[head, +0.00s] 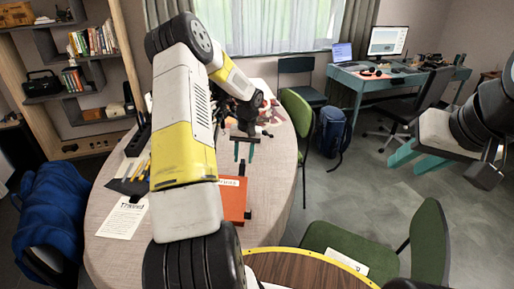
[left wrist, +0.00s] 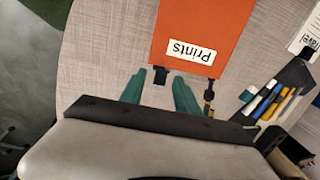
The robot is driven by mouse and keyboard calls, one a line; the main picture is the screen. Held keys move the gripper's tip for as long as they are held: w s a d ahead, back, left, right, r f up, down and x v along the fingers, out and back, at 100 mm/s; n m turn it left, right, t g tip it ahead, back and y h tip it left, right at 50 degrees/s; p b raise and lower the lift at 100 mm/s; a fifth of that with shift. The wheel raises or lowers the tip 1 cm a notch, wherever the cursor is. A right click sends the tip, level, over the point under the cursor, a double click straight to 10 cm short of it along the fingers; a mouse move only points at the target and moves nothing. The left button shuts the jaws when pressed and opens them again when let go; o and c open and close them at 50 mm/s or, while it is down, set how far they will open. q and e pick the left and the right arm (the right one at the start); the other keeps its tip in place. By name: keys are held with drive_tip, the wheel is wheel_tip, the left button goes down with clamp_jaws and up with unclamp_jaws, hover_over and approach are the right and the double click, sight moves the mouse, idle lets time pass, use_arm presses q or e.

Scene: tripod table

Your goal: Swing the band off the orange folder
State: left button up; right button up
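The orange folder (head: 235,203) with a white "Prints" label lies on the oval table, partly hidden by my left arm in the head view. It also shows in the left wrist view (left wrist: 200,22). A small black piece (left wrist: 161,75) sits at the folder's near edge, and a black-and-brass piece (left wrist: 210,95) sits at its corner; I cannot tell which belongs to the band. My left gripper (head: 243,150) is open at that edge, its teal fingertips (left wrist: 160,80) on either side of the black piece. My right gripper (head: 417,158) is open and empty, away from the table.
The table (head: 272,200) also holds a printed sheet (head: 123,219) and a dark organizer with pens (left wrist: 275,95). Green chairs (head: 350,238) stand to the right, near a round wooden top (head: 300,272).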

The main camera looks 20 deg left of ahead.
use_arm(q)
drive_tip(key=c, duration=0.7)
drive_tip(key=shift+w, duration=0.1)
drive_tip(key=w+a+f+g+h, duration=0.1)
drive_tip(key=w+a+f+g, duration=0.2)
drive_tip(key=w, duration=0.5)
drive_tip(key=shift+w+f, duration=0.35)
drive_tip(key=shift+f, duration=0.2)
idle(0.5)
